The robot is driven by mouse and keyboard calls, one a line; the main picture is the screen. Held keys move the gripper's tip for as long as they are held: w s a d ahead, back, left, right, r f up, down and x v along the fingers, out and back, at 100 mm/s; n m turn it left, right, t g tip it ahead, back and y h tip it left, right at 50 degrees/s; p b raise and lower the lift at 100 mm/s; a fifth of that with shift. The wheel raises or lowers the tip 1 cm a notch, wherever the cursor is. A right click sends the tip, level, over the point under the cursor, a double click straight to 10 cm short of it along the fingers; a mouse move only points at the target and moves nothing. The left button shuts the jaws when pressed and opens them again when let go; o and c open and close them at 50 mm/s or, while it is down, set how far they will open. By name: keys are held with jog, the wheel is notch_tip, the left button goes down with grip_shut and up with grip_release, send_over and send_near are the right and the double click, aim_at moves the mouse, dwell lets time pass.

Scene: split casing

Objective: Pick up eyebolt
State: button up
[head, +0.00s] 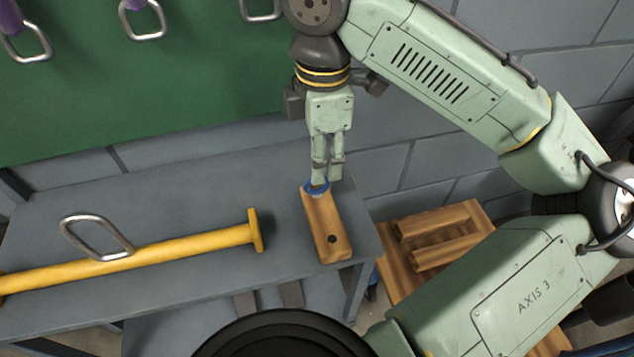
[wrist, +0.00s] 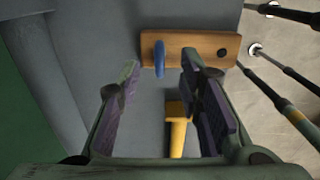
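The blue eyebolt (head: 316,187) stands at the far end of a wooden block (head: 325,230) on the grey table. In the wrist view the eyebolt (wrist: 159,60) shows its ring nearly edge-on, upright in the block (wrist: 192,44). My gripper (head: 327,176) points down right over the eyebolt. In the wrist view my gripper (wrist: 160,70) is open, with one finger to each side of the eyebolt's line and a clear gap to both. I cannot tell whether the fingertips reach down past the ring. The eyebolt's shank is hidden in the block.
A yellow bar (head: 190,245) with an end flange lies left of the block, with a metal loop (head: 97,236) at it. The block has a dark hole (head: 332,239) near its front end. The grey table (head: 200,175) is clear behind. A wooden pallet (head: 400,275) is lower right.

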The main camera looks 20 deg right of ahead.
aim_at(317, 188)
jog(key=f, duration=0.5)
jog(key=shift+a+f, duration=0.2)
jog(key=shift+a, duration=0.1)
grip_shut()
dwell(0.6)
